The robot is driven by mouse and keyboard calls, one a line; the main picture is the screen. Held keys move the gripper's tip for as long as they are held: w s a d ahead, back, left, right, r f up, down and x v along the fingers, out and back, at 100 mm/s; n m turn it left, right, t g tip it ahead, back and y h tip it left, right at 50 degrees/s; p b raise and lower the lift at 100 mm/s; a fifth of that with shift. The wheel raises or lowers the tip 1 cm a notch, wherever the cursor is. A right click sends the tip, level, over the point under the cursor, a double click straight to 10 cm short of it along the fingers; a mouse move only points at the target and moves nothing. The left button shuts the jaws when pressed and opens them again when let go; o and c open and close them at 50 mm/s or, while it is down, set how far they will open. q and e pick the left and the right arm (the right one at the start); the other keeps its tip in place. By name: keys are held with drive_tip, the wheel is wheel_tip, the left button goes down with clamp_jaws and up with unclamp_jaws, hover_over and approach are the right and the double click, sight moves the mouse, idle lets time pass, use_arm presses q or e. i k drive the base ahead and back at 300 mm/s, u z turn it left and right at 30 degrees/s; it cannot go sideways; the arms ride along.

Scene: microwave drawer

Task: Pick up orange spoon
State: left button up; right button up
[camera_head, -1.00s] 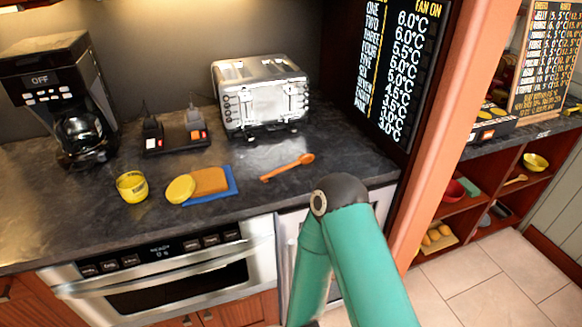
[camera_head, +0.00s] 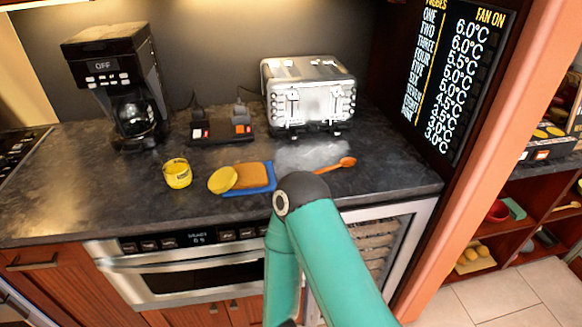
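The orange spoon (camera_head: 339,164) lies on the dark countertop (camera_head: 395,172), in front of the toaster and right of the blue board. Its bowl end points right, and the left end of its handle is hidden behind my teal arm's dark elbow joint. Only a bent teal arm of mine shows, rising from the bottom in front of the counter. Neither gripper is in view.
A silver toaster (camera_head: 308,92) stands behind the spoon. A blue board (camera_head: 262,190) with bread (camera_head: 254,175) and a yellow lid (camera_head: 222,180) lies left of it. A yellow jar (camera_head: 177,173) and coffee maker (camera_head: 118,85) stand further left. The counter right of the spoon is clear.

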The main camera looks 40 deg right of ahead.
sight(348, 162)
drive_tip(key=u, duration=0.55)
drive_tip(key=k, duration=1.5)
drive_tip(key=z, duration=1.05)
drive_tip(key=i, duration=1)
drive_tip(key=z, duration=0.1)
